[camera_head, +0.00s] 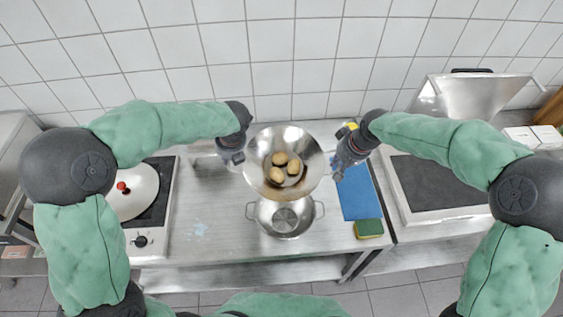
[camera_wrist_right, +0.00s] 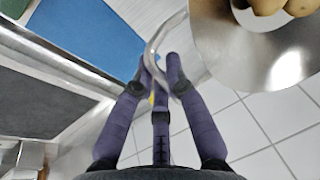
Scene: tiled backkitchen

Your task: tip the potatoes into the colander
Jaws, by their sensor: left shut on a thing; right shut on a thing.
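A wide steel bowl (camera_head: 308,150) with several brown potatoes (camera_head: 277,175) in it is held up between my two grippers. The potatoes lie in the bottom of the bowl. The steel colander (camera_head: 286,220), with two side handles, stands on the counter below and in front of the bowl, which hides its back part. My left gripper (camera_head: 238,157) is shut on the bowl's left side. My right gripper (camera_head: 337,166) is shut on the bowl's right side. In the right wrist view its fingers (camera_wrist_right: 160,75) close around the bowl's curved handle (camera_wrist_right: 158,48).
A blue board (camera_head: 358,192) and a green-and-yellow sponge (camera_head: 368,228) lie right of the colander. At right is a dark griddle (camera_head: 440,183) with a raised lid (camera_head: 470,95). Counter left of the colander is clear.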

